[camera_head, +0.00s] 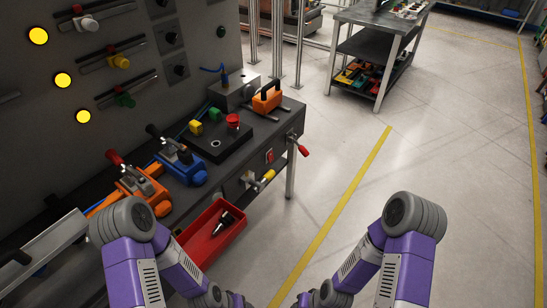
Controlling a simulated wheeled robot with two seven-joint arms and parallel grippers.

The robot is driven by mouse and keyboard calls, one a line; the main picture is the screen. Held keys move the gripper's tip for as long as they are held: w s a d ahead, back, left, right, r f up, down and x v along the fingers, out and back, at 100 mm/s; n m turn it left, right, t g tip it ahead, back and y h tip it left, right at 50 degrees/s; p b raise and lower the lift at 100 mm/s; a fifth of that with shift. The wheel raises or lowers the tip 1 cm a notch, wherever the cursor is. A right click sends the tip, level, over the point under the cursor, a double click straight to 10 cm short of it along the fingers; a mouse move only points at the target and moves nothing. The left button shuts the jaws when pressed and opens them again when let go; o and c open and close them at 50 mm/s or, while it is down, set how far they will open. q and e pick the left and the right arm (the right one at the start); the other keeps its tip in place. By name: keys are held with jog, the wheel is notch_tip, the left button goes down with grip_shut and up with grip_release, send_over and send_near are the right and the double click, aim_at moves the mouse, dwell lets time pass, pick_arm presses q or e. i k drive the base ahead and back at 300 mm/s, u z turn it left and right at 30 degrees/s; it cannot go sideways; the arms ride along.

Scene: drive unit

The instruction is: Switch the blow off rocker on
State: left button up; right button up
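A small red rocker-like switch (269,156) sits on the front face of the dark workbench (245,165). No label can be read, so I cannot tell for certain that it is the blow off rocker, nor which way it is set. A red-handled lever (301,149) is to its right and a yellow-handled one (265,179) is below it. My two purple and grey arms come in from the bottom, and their forearms run down out of the picture. Both grippers are outside the frame, and neither arm touches the bench front.
On the bench are a black plate with yellow, green and red buttons (233,120), an orange block (267,97), and blue (183,166) and orange (144,187) clamp-like units. A red tray (211,234) sits low in front. Open floor lies right.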

aim_at(270, 156)
jog(key=z, duration=0.75)
jog(key=i, duration=1.5)
jog(key=u, duration=0.75)
